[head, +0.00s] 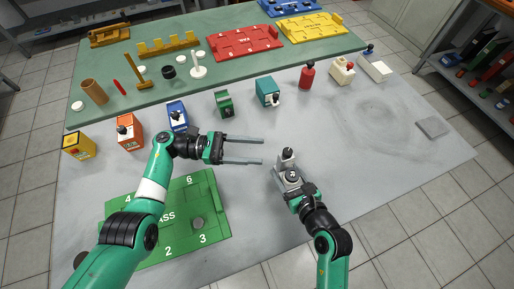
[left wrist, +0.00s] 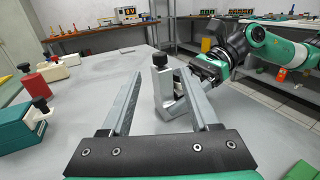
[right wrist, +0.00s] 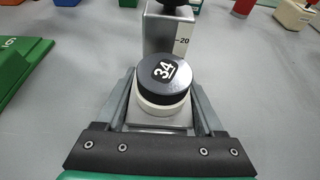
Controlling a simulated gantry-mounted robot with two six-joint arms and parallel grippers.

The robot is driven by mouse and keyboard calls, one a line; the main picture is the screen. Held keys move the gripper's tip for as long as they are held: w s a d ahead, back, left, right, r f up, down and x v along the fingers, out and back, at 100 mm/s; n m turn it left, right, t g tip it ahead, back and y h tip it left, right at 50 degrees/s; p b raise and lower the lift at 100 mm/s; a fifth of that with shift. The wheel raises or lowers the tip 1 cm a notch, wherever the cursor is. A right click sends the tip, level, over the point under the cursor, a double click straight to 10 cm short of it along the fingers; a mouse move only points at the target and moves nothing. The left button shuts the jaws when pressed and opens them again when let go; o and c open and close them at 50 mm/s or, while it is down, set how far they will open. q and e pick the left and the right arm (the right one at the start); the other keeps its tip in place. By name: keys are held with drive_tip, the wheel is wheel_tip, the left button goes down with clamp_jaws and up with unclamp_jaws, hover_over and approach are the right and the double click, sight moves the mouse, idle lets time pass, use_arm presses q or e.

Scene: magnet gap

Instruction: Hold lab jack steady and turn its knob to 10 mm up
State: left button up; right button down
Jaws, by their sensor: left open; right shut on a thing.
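The lab jack (head: 283,176) is a grey metal device standing on the table, with a black-capped post (left wrist: 162,84). In the right wrist view, a round black dial knob (right wrist: 163,75) marked 34 sits on a pale collar, with a "20" scale mark on the post behind it. My right gripper (right wrist: 163,92) is shut on the jack, its fingers on either side around the dial; the exact contact is hard to tell. My left gripper (head: 262,150) is open and empty, its fingertips pointing at the post and just short of it in the head view.
A green numbered board (head: 210,243) lies under my left arm. Several coloured boxes with black knobs, such as a teal one (head: 267,91), and a red bottle (head: 307,75) line the back. A flat grey block (head: 432,127) lies at right.

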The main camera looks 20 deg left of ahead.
use_arm(q)
drive_tip(key=w+d+r+n+t+y, duration=0.2)
drive_tip(key=w+d+n+t+y, duration=0.15)
drive_tip(key=n+t, duration=0.55)
drive_tip(key=w+d+r+n+t+y, duration=0.25)
drive_tip(key=w+d+n+t, duration=0.2)
drive_tip(key=n, duration=0.85)
drive_tip(key=n+y, duration=1.1)
drive_tip(key=n, duration=1.8)
approach(289, 149)
drive_tip(key=shift+t, duration=0.35)
drive_tip(key=w, duration=0.4)
drive_tip(key=w+f, duration=0.1)
drive_tip(key=w, duration=0.7)
drive_tip(key=shift+w+d+f, duration=0.1)
drive_tip(key=shift+d+f, duration=0.05)
